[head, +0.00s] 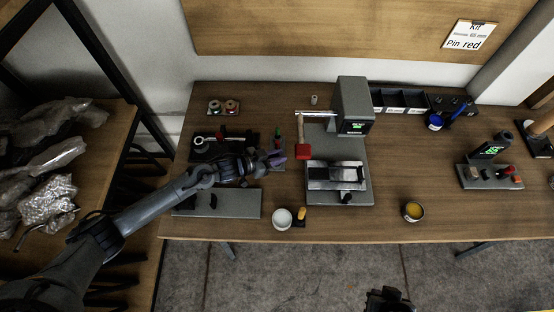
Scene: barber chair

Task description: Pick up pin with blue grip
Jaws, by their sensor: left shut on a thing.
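My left gripper (268,163) reaches in from the left over the dark tool tray (206,150) on the workbench. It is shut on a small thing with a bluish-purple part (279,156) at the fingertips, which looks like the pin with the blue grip. The fingers hide most of it, and I cannot tell if it is clear of its holder. A pin with a red and green top (277,136) stands just behind the fingertips. My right gripper (388,300) seems to be the dark shape at the bottom edge; its fingers cannot be made out.
Right of the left gripper stands a grey press-like fixture (352,110) with a red-headed mallet (303,150) near it. A white cup (282,218) and a yellow tin (413,211) stand near the front edge. A sign (468,35) reads "Pin red".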

